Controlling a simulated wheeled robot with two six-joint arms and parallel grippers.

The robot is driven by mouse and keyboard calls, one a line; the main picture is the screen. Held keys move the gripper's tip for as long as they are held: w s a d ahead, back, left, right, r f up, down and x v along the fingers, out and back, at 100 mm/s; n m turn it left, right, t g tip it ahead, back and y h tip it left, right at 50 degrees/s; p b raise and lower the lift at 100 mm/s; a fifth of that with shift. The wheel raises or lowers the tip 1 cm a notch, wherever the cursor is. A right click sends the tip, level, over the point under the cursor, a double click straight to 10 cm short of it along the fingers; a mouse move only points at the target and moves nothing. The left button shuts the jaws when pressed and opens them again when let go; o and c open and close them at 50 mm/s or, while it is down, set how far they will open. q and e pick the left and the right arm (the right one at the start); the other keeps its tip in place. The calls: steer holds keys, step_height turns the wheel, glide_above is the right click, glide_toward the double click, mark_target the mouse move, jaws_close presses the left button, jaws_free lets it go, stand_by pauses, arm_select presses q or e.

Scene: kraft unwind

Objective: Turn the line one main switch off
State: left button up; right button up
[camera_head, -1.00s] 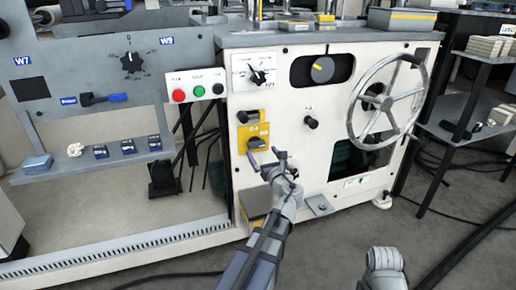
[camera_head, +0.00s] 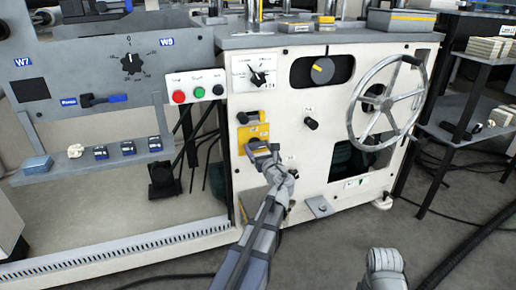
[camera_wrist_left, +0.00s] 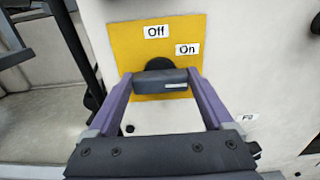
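The line one main switch appears to be the dark bar handle (camera_wrist_left: 162,82) on a yellow plate (camera_wrist_left: 190,32) with an "Off" label at the top and an "On" label at upper right. The handle lies about level, with a pale mark near its right end. The plate also shows in the head view (camera_head: 262,131) on the white machine front. My left gripper (camera_wrist_left: 160,84) has its purple fingers at the two ends of the handle, seemingly touching both. In the head view, my left gripper (camera_head: 264,150) covers most of the handle.
Another dark knob (camera_head: 249,117) sits just above the plate. A black knob (camera_head: 311,123) and a large handwheel (camera_head: 387,98) are to the right. Red (camera_head: 179,96), green (camera_head: 199,92) and black buttons are at upper left.

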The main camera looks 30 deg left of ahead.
arm_select(q)
steer(key=c, duration=0.7)
steer(key=n, duration=0.4)
steer(key=shift+s, duration=0.1)
steer(key=n, duration=0.4)
steer(key=shift+s+a+f+n, duration=0.1)
steer(key=shift+n, duration=0.3)
steer(key=n, duration=0.4)
steer(key=shift+f+n, duration=0.15)
steer(key=shift+n, duration=2.35)
